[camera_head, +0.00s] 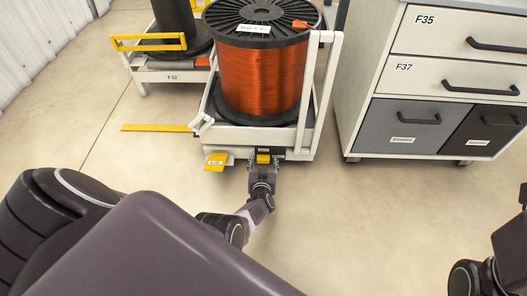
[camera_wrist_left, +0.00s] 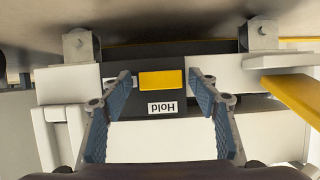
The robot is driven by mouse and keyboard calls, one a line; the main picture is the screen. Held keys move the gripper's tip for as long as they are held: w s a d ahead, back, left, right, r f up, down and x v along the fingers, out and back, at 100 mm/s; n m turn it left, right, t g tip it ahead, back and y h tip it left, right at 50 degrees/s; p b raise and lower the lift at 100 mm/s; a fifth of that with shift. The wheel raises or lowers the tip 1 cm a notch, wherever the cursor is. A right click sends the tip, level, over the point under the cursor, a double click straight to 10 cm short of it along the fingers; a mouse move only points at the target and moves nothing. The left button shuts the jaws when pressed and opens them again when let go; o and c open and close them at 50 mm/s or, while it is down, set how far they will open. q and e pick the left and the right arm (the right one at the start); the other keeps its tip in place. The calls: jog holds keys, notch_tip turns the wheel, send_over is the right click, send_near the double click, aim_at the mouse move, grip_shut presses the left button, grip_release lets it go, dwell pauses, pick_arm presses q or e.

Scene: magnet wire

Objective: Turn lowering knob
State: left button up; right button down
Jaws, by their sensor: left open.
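The yellow lowering knob (camera_head: 263,158) is at the low front of a white wheeled cart (camera_head: 240,135) that carries a spool of copper-coloured wire (camera_head: 262,75). In the left wrist view the yellow knob (camera_wrist_left: 161,80) sits on a dark panel, with a label reading "Hold" (camera_wrist_left: 162,109) beside it, upside down. My left gripper (camera_head: 262,169) is at the cart's front. In the wrist view my left gripper (camera_wrist_left: 160,76) is open, one finger on each side of the knob, with visible gaps. Contact is not visible. My right gripper is not visible; only arm parts show at the right edge.
A yellow pedal (camera_head: 216,161) sticks out just left of the knob. A grey-white drawer cabinet (camera_head: 365,85) stands to the right. Another cart (camera_head: 172,76) with a dark spool stands behind left. A yellow floor strip (camera_head: 157,128) lies left; the floor in front is clear.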

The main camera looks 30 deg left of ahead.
aim_at(265, 161)
pick_arm(q)
jog(key=shift+s+d, duration=0.1)
jog(key=shift+s, duration=0.05)
jog(key=shift+s+d+r, duration=0.2)
jog(key=shift+s+d, duration=0.15)
jog(key=shift+s, duration=0.05)
jog(key=shift+v, duration=3.45)
jog(key=shift+d+f, duration=0.1)
jog(key=shift+d, duration=0.05)
jog(key=shift+w, duration=0.1)
jog(key=shift+r+x, duration=0.15)
jog(key=shift+x, duration=0.85)
jog(key=shift+r+x, duration=0.1)
jog(key=shift+x, duration=0.9)
jog(key=shift+a+x, duration=0.2)
jog(key=shift+x, duration=1.95)
